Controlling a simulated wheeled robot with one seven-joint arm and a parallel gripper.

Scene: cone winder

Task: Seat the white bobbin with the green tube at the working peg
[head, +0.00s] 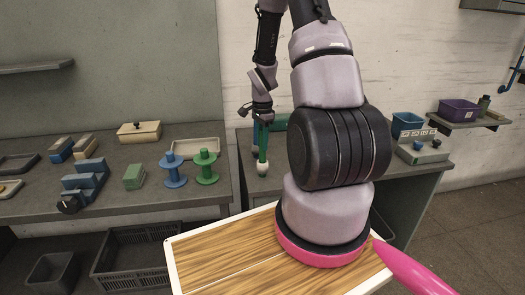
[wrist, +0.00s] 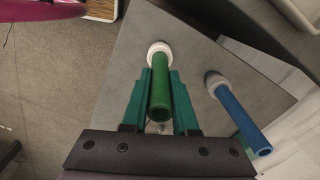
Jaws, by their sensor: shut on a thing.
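The bobbin with the green tube (wrist: 160,90) has a white winding (wrist: 160,52) at its far end. In the head view the green tube (head: 263,142) hangs roughly upright, with the white winding (head: 262,168) at the bottom, over or at the right bench; I cannot tell whether it touches. My gripper (wrist: 160,75) has its green fingers on both sides of the tube and is shut on it. I cannot make out the working peg.
The left bench (head: 130,200) holds a blue spool (head: 173,170), a green spool (head: 206,167), a tray (head: 197,148) and several blocks. On the right are a blue bin (head: 407,123) and a grey box (head: 424,152). A dark crate (head: 135,262) is below the left bench.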

